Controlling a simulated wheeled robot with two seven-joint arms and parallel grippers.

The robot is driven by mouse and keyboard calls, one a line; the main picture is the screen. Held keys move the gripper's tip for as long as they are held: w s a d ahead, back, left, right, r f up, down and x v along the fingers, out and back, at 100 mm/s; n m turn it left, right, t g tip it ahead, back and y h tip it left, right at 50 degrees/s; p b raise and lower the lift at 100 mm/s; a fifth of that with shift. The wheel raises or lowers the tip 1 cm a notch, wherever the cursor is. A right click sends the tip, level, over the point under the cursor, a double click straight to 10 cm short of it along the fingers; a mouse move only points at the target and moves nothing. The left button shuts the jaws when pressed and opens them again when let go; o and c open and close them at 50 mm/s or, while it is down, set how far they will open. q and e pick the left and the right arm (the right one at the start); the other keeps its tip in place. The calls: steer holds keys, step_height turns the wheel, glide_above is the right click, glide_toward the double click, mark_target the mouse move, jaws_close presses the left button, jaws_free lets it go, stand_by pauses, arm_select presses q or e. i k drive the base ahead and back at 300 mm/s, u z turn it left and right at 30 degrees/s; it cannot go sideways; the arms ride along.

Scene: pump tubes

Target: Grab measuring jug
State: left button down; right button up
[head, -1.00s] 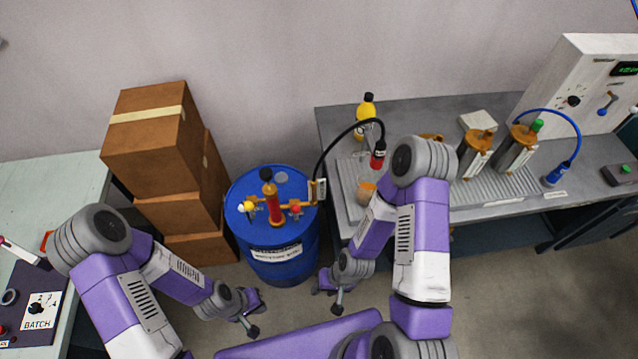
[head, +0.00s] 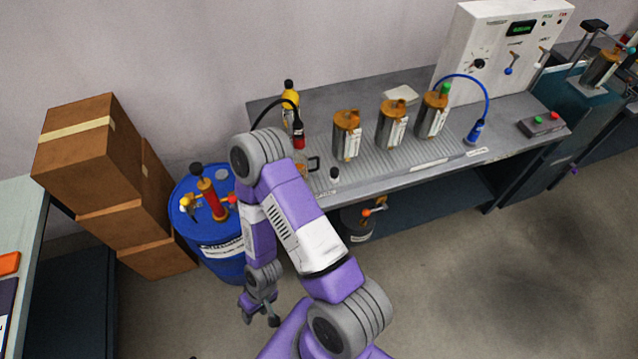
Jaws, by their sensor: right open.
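The measuring jug (head: 304,168) stands on the left end of the grey bench. My right arm hides most of it; an amber content and a dark handle at its right side show. My right gripper (head: 259,317) hangs low in front of the blue drum, open and empty, well below and apart from the jug. My left gripper is out of view.
A black hose with a red nozzle (head: 299,138) ends just above the jug. Several metal cylinders with orange tops (head: 347,135) stand on the ribbed bench (head: 400,170). The blue drum (head: 225,252) and cardboard boxes (head: 78,155) are at left. Floor at right is clear.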

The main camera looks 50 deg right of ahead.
mark_target(301, 161)
steer(key=u, duration=0.05)
steer(key=k, duration=0.45)
steer(key=z, duration=0.75)
